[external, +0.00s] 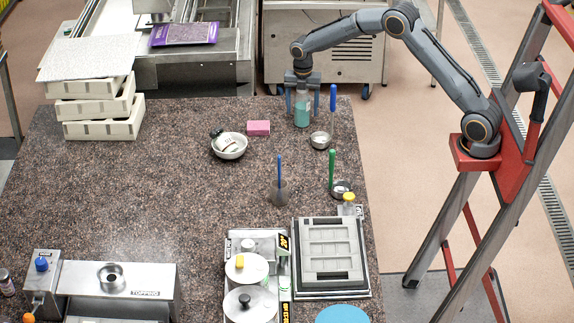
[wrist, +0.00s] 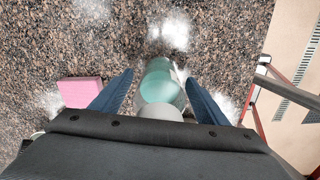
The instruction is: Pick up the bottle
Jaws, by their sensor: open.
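The bottle (external: 302,109) is clear with teal contents and stands upright near the back edge of the granite table. In the wrist view the bottle (wrist: 160,88) shows from above, with its pale top nearest the camera. My gripper (external: 302,100) points down over the bottle in the external view. Its two blue fingers are apart, one on each side of the bottle, and I see gaps between them and it. In the wrist view my gripper (wrist: 158,88) is open around the bottle. The bottle's top is partly hidden by the gripper in the external view.
A pink block (external: 258,128) lies left of the bottle, also in the wrist view (wrist: 80,92). A white bowl (external: 229,153) sits further left. Stacked trays (external: 100,130) stand far left.

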